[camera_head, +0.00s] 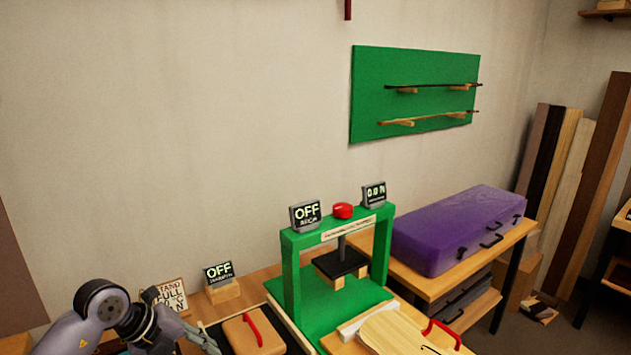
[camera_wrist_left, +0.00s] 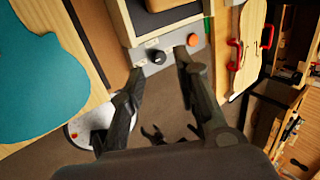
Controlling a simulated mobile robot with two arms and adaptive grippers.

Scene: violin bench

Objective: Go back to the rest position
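My left gripper (camera_head: 190,338) is at the bottom left of the head view, its arm coming in from the left. In the left wrist view my left gripper (camera_wrist_left: 158,80) has its two dark fingers spread apart with nothing held between them. Beyond the fingertips is a grey control panel (camera_wrist_left: 160,58) with a black knob (camera_wrist_left: 184,54) and an orange button (camera_wrist_left: 193,40). I cannot tell how far the fingertips are from the panel. My right gripper is not seen in the head view. A small dark shape low between the fingers in the wrist view is unclear.
A green press frame (camera_head: 291,275) with a red button (camera_head: 343,211) stands on the bench. A purple case (camera_head: 455,232) lies on a side table to the right. A tan block with a red handle (camera_head: 254,335) is near my left gripper. Floor shows below the bench edge.

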